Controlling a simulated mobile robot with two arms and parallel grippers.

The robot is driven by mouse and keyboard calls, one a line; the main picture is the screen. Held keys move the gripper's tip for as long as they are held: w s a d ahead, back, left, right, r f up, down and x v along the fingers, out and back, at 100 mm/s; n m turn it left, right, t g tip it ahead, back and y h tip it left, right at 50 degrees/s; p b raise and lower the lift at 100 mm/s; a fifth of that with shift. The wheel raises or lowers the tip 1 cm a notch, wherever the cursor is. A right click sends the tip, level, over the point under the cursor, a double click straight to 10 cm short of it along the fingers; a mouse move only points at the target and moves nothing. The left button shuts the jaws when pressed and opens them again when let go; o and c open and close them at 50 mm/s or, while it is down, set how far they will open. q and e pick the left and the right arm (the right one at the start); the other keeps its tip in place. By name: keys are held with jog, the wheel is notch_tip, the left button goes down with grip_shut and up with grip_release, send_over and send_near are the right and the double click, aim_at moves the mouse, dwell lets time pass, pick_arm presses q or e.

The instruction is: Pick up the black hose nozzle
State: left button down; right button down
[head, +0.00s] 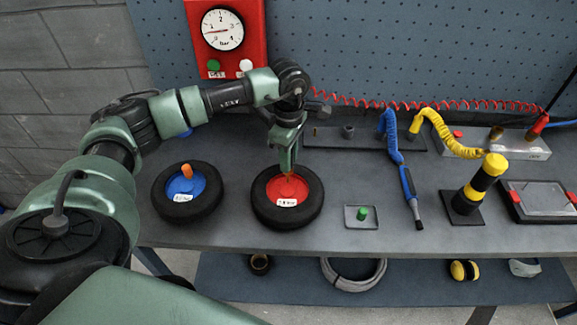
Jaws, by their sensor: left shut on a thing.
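The blue hose (397,153) runs down from the back of the bench to a blue handle (407,185). The handle ends in a black nozzle (418,222) lying on the bench, clear of any gripper. My left gripper (287,173) points down over the red hub (290,190) of a black tyre (260,207), well to the left of the nozzle. It is shut on a small orange-yellow thing at the hub, mostly hidden by the fingers. My right gripper is not in view.
A tyre with a blue hub (178,205) lies to the left. A small tray with a green cap (362,214) lies between the red-hub tyre and the nozzle. A yellow-black post (478,185) and a clear-lidded case (543,202) stand right. A pressure gauge (222,29) hangs behind.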

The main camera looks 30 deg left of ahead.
pick_arm(q)
notch_tip(320, 180, up, 22)
jog(key=p, duration=0.1)
dwell(0.7)
jog(key=shift+f, duration=0.1)
